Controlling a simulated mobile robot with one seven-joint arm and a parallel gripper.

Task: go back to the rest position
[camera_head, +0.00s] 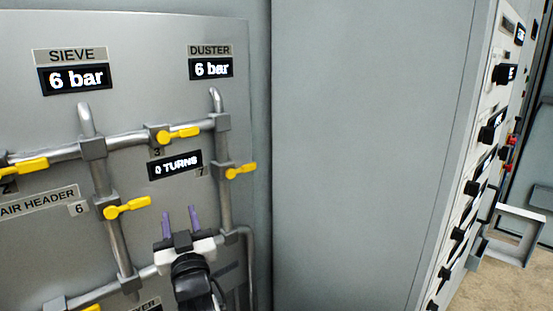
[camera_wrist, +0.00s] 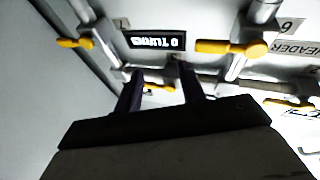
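My gripper (camera_head: 180,219) is in front of the lower part of the grey pipe panel in the head view. Its two purple fingers point up and stand apart, with nothing between them. In the wrist view my gripper (camera_wrist: 161,80) also shows its two dark fingers apart and empty. Beyond the fingertips there is a yellow valve handle (camera_wrist: 158,87), partly hidden by them. I cannot tell how far the fingertips are from the panel. My wrist and forearm hide part of the lower pipes.
The panel has yellow handles at valve 3 (camera_head: 184,132), valve 7 (camera_head: 241,170) and valve 6 (camera_head: 127,207). Displays read SIEVE 6 bar (camera_head: 73,79), DUSTER 6 bar (camera_head: 211,68) and 0 TURNS (camera_head: 175,165). A plain grey wall (camera_head: 360,150) and a control cabinet (camera_head: 478,150) stand to the right.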

